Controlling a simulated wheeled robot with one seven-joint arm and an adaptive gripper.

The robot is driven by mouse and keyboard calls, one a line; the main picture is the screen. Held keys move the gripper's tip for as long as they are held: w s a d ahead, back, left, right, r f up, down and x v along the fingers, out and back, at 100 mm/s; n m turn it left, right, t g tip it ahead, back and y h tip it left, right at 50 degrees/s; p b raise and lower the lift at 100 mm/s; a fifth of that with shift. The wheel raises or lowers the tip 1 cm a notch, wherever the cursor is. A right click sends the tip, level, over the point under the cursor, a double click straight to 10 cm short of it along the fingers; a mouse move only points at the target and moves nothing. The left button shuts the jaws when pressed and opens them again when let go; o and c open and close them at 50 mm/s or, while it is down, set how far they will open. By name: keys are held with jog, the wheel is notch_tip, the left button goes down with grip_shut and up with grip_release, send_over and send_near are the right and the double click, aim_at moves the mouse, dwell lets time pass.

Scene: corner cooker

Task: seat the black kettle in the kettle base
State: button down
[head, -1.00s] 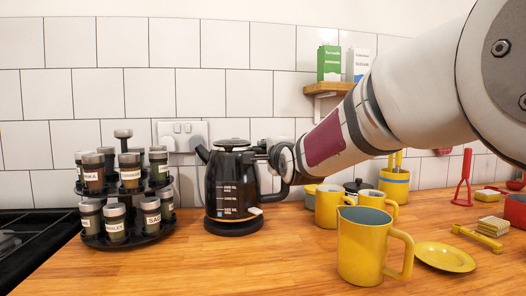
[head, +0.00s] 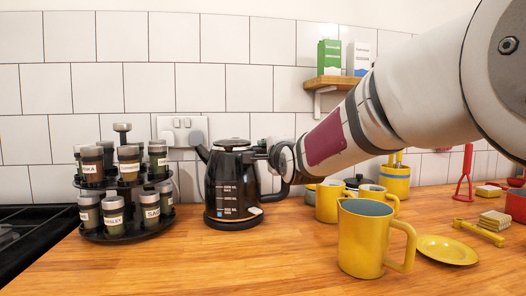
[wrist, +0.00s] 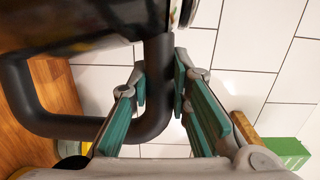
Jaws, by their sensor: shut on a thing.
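The black kettle (head: 230,180) stands upright at the middle left of the head view, its spout to the left and its handle to the right. The black kettle base (head: 233,222) shows as a dark disc directly under it. No clear gap shows between them, but I cannot tell whether the kettle is fully down. My gripper (head: 277,158) is at the upper handle, on the kettle's right. In the wrist view my gripper (wrist: 160,92) has its green-padded fingers on both sides of the black handle (wrist: 150,120), shut on it.
A spice rack (head: 124,225) stands close left of the kettle, with a black hob (head: 35,240) farther left. A wall socket (head: 182,130) is behind. Yellow mugs, including a large one (head: 364,240), and a yellow plate (head: 446,249) stand to the right. The front counter is clear.

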jog(key=shift+r, duration=0.3)
jog(key=c, duration=1.4)
grip_release()
jog(key=shift+f, duration=0.4)
jog(key=s, duration=0.1)
jog(key=s+b, duration=0.2)
jog(key=shift+d+r, duration=0.15)
jog(key=shift+d, duration=0.1)
jog(key=s, duration=0.4)
jog(key=s+d, duration=0.1)
jog(key=s, duration=0.3)
jog(key=s+d, duration=0.1)
jog(key=s, duration=0.2)
jog(key=shift+s+d+r, duration=0.1)
jog(key=shift+s+r, duration=0.05)
jog(key=shift+s, duration=0.25)
